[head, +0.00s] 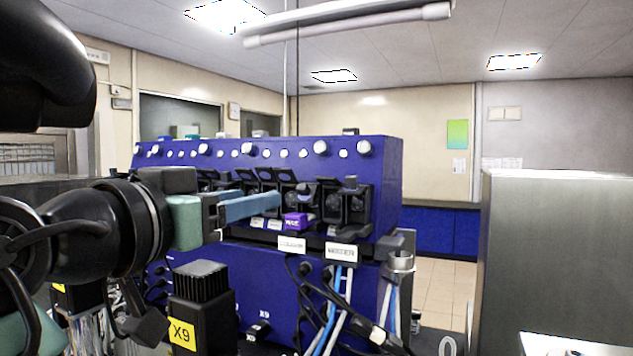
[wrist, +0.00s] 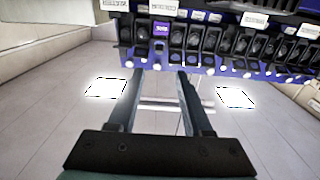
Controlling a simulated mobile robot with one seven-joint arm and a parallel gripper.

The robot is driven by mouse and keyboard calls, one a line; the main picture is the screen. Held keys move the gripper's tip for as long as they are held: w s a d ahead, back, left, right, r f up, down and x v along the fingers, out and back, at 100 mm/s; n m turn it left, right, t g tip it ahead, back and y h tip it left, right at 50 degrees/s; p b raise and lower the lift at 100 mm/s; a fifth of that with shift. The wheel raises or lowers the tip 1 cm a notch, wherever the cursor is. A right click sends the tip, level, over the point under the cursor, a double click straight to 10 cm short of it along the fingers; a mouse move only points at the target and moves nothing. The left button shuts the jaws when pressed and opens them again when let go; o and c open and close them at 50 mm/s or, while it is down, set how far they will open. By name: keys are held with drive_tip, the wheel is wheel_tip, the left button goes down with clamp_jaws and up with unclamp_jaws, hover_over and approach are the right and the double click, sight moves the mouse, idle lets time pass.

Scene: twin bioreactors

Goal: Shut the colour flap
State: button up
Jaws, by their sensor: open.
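The one coloured flap, purple with a white label (head: 298,221), is on the row of black pump heads along the front of the blue bioreactor unit (head: 375,160). In the head view it juts out low, below its pump head. It also shows in the wrist view (wrist: 161,29), in line beyond my fingers. My gripper (head: 268,202) is open and empty. Its fingers point at the pump row just left of the purple flap and slightly above it in the head view. In the wrist view the fingertips (wrist: 161,73) are apart from the flap. The flap's hinge is not clear.
Several black pump heads (head: 353,205) stand beside the flap. Cables and blue tubes (head: 335,300) hang below. A black box marked X9 (head: 198,305) stands in front at lower left. A grey metal cabinet (head: 555,260) stands at right, with open floor (head: 440,285) between.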

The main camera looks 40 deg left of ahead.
sight(300, 190)
drive_tip(key=p+x, duration=0.2)
drive_tip(key=x, duration=1)
drive_tip(key=shift+w, duration=0.15)
drive_tip(key=shift+f, duration=0.1)
clamp_jaws()
